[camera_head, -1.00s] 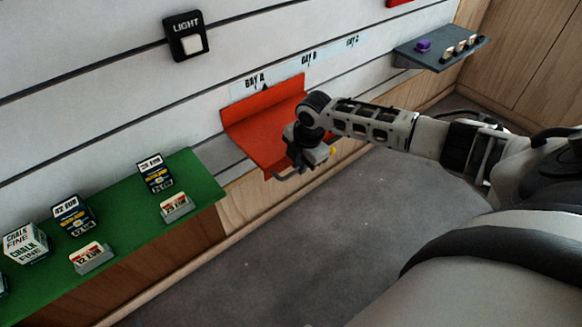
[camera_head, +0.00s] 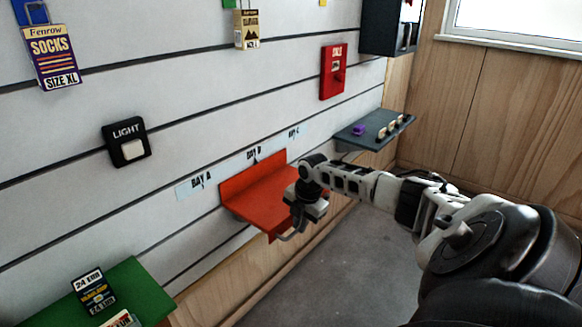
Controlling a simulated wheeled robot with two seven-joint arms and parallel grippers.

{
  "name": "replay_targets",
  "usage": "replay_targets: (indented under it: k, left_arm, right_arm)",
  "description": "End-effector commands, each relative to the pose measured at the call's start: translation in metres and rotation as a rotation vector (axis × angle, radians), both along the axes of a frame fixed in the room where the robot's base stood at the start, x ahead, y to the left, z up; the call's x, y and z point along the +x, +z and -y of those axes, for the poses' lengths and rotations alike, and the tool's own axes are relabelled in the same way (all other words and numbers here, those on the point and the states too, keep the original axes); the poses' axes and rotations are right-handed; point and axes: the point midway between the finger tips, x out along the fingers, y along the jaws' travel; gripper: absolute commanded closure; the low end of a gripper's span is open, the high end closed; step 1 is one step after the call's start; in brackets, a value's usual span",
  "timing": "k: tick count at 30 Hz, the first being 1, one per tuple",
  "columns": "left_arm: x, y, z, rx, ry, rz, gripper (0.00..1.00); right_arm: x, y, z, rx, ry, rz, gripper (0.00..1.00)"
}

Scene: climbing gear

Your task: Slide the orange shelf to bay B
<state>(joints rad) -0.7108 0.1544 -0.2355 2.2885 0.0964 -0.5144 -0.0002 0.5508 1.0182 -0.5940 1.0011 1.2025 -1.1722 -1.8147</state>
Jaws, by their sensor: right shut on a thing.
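The orange shelf (camera_head: 262,202) hangs on the white slatted wall, with its back plate below the BAY B label (camera_head: 254,154). A small dark pointer at the plate's top edge stands under that label. The BAY A label (camera_head: 201,181) is to its left and the BAY C label (camera_head: 294,132) to its right. My right gripper (camera_head: 297,229) is at the shelf's front right edge, shut on the shelf; its dark wrist hides the exact contact. The shelf's visible top is empty. My left gripper is not in view.
A grey shelf (camera_head: 368,133) with a purple item and several small pieces is farther right. A green shelf (camera_head: 140,283) with boxes is at lower left. A light switch (camera_head: 127,142) and a red box (camera_head: 333,72) are on the wall. Floor below is clear.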

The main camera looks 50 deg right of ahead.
Motion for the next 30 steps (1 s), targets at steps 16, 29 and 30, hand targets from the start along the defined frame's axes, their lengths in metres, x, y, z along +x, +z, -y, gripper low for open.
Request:
replay_targets:
  k: [16, 29, 30]
  left_arm:
    - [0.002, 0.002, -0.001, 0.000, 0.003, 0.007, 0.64]
    - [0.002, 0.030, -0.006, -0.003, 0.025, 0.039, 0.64]
    - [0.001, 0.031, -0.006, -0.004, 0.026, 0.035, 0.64]
  right_arm:
    - [0.001, 0.000, -0.001, 0.001, 0.000, -0.002, 0.68]
    - [-0.012, 0.071, 0.001, -0.003, 0.001, -0.001, 0.68]
    - [-0.014, 0.080, 0.001, -0.003, 0.001, -0.002, 0.68]
